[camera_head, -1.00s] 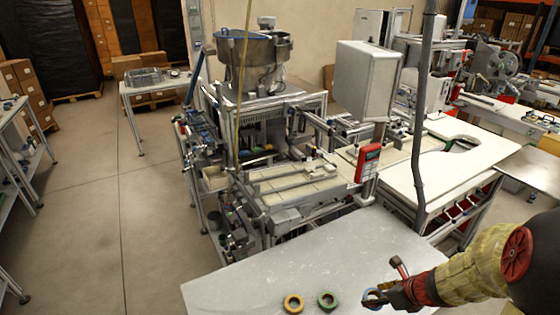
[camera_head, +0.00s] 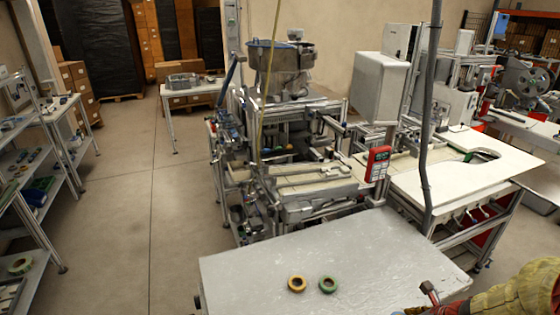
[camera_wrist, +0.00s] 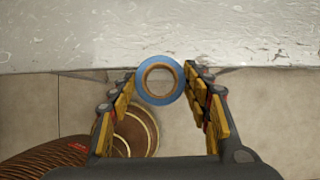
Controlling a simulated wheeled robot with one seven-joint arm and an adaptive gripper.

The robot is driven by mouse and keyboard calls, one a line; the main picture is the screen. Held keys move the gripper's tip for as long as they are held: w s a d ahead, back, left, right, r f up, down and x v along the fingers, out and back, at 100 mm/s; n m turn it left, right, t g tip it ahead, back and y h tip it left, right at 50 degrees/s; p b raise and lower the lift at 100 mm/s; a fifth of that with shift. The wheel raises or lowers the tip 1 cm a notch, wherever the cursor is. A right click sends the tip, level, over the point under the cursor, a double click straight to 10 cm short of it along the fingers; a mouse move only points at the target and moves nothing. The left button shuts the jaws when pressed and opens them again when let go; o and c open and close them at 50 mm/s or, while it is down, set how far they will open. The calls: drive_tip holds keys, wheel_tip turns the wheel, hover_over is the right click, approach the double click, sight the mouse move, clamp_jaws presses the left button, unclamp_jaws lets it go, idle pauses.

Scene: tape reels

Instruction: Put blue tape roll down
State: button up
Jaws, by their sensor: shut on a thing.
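The blue tape roll (camera_wrist: 142,89) is held between the fingertips of my gripper (camera_wrist: 160,85) in the wrist view. Its top part overlaps the front edge of the grey-white table (camera_wrist: 160,35), and floor shows below that edge. In the head view my gripper is mostly cut off at the lower right, and the blue roll cannot be made out there. A yellow tape roll (camera_head: 297,284) and a green tape roll (camera_head: 328,284) lie side by side on the table (camera_head: 370,255).
A machine with a metal bowl (camera_head: 280,62) stands behind the table. A shelf rack (camera_head: 40,190) with several items is at the left. Open floor (camera_head: 150,220) lies between the rack and the table.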

drive_tip(key=r+n+y, duration=0.1)
drive_tip(key=n, duration=0.1)
drive_tip(key=w+a+n+g+y, duration=0.1)
drive_tip(key=n, duration=0.1)
drive_tip(key=a+r+n+g, duration=0.1)
drive_tip(key=n, duration=0.2)
drive_tip(key=shift+w+a+r+y, duration=0.25)
drive_tip(key=shift+w+r+y, duration=0.05)
drive_tip(key=shift+w+y, duration=0.1)
drive_tip(key=shift+w+a+r+n+g+y, duration=0.15)
drive_tip(key=shift+n+g, duration=0.15)
drive_tip(key=shift+n, duration=0.3)
drive_tip(key=shift+d+r+n+g+y, duration=0.15)
drive_tip(key=shift+n+g, duration=0.15)
drive_tip(key=shift+n, duration=0.3)
drive_tip(key=w+a+f+n+g+h+b, duration=0.1)
drive_tip(key=w+a+f+n+g, duration=0.1)
drive_tip(key=n, duration=0.5)
drive_tip(key=w+a+f+n+g+h+b, duration=0.1)
drive_tip(key=w+a+f+n+g+h, duration=0.1)
drive_tip(key=a+f+n, duration=0.4)
drive_tip(key=w+a+f+n+g+h+b, duration=0.1)
drive_tip(key=w+a+f+n+g, duration=0.3)
drive_tip(key=n, duration=0.5)
drive_tip(key=shift+w+a+f+h, duration=0.25)
drive_tip(key=shift+w+a+h, duration=0.15)
drive_tip(key=shift+a, duration=0.1)
drive_tip(key=shift+w+a+f+h, duration=0.2)
drive_tip(key=shift+w+a+h, duration=0.15)
drive_tip(key=shift+a, duration=0.5)
